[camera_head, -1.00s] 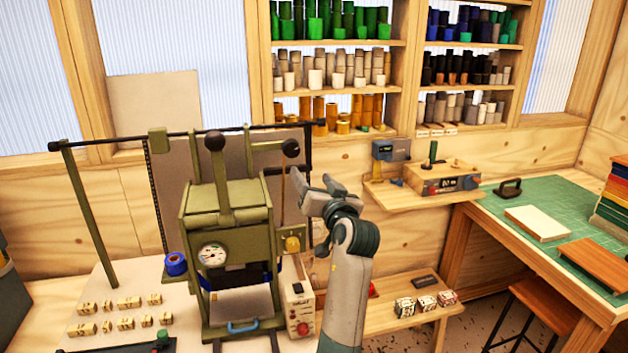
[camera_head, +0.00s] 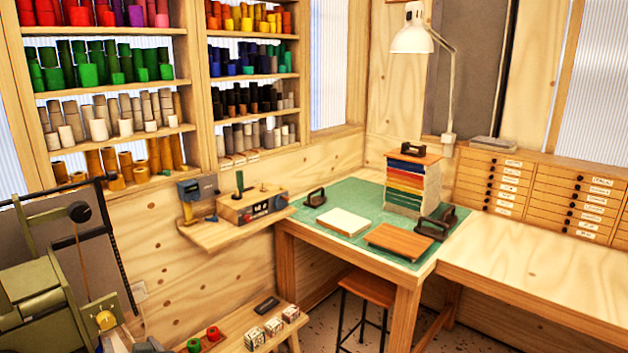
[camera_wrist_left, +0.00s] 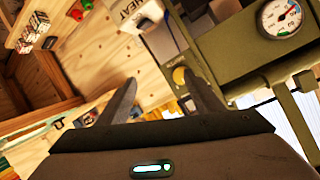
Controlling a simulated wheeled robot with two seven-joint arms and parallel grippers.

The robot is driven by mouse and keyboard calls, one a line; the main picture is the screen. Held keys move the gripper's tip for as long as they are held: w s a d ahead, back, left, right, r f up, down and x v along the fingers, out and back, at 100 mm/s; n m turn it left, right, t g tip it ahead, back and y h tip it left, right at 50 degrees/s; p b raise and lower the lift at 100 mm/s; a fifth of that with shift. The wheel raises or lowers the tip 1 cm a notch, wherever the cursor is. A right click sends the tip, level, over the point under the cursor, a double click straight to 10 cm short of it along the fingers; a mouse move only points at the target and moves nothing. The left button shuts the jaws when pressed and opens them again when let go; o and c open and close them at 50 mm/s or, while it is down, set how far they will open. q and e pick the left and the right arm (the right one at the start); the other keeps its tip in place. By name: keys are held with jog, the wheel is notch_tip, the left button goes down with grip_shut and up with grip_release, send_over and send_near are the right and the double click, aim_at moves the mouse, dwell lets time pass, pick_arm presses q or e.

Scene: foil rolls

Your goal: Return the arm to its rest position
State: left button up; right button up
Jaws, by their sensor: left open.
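My left gripper (camera_wrist_left: 165,85) shows in the left wrist view with its two fingers spread apart and nothing between them. In that view the olive-green press, with its round gauge (camera_wrist_left: 280,17), is beyond and to the right of the fingers. In the head view only a small dark piece at the bottom edge, near the press, looks like part of my left gripper or arm. The olive-green press (camera_head: 38,295) is cut off at the lower left of the head view. My right gripper does not show.
A low wooden bench holds a red roll (camera_head: 213,333), a green roll (camera_head: 193,345) and small boxes (camera_head: 272,328). A wall shelf carries a small device (camera_head: 250,205). A table with a green mat (camera_head: 350,192) stands right. Shelves of foil rolls (camera_head: 115,75) line the wall.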

pick_arm(q)
jog(key=s+d+f+m+g+h, duration=0.25)
jog(key=s+d+f, duration=0.25)
jog(key=s+f, duration=0.55)
jog(key=s+d+f+m+g+h, duration=0.15)
jog(key=s+d+f, duration=0.25)
jog(key=s, duration=0.4)
jog(key=s+d+f+g+h, duration=0.2)
jog(key=s+d+f+h, duration=0.15)
jog(key=s, duration=0.45)
jog(key=s+d+f+m+g+h, duration=0.1)
jog(key=s+d+f+h, duration=0.2)
jog(key=s, duration=0.6)
notch_tip(320, 180, down, 32)
jog(key=d+g+y+b, duration=0.1)
jog(key=d+b, duration=0.1)
jog(key=b, duration=0.3)
jog(key=s+a+f+b, duration=0.2)
jog(key=s+f, duration=0.7)
jog(key=f, duration=0.3)
jog(key=s+a+f+g+b, duration=0.1)
jog(key=s+f+b, duration=0.2)
jog(key=s+f, duration=0.7)
notch_tip(320, 180, down, 2)
jog(key=shift+s+a+f+m+g, duration=0.15)
jog(key=shift+a+f+m+g, duration=0.15)
jog(key=shift+a+m, duration=0.1)
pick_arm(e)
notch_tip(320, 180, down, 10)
